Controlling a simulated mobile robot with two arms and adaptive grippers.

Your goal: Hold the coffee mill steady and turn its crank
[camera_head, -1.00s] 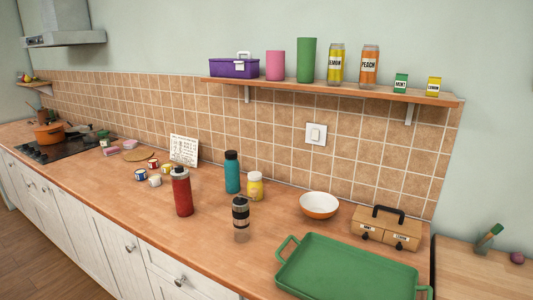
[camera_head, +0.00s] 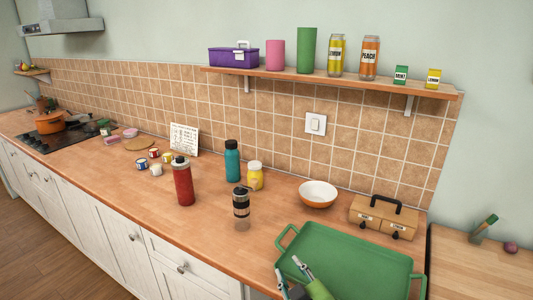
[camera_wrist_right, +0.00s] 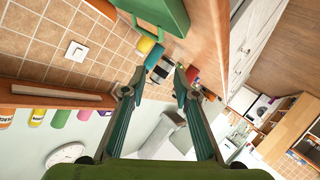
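The coffee mill (camera_head: 241,208) stands upright on the wooden counter. It is a slim cylinder with dark bands and a clear lower part. Its crank is too small to make out clearly. My right gripper (camera_head: 289,268) is at the bottom edge of the head view, over the near left part of the green tray, nearer than the mill and apart from it. In the right wrist view the right gripper (camera_wrist_right: 158,72) has its two fingers spread with nothing between the tips. The mill shows beyond them, small. My left gripper is in neither view.
A red bottle (camera_head: 183,182), a teal bottle (camera_head: 232,161) and a yellow jar (camera_head: 255,177) stand around the mill. A green tray (camera_head: 350,262), a bowl (camera_head: 318,194) and a brown box (camera_head: 383,217) are to its right. The counter left of the mill has free room.

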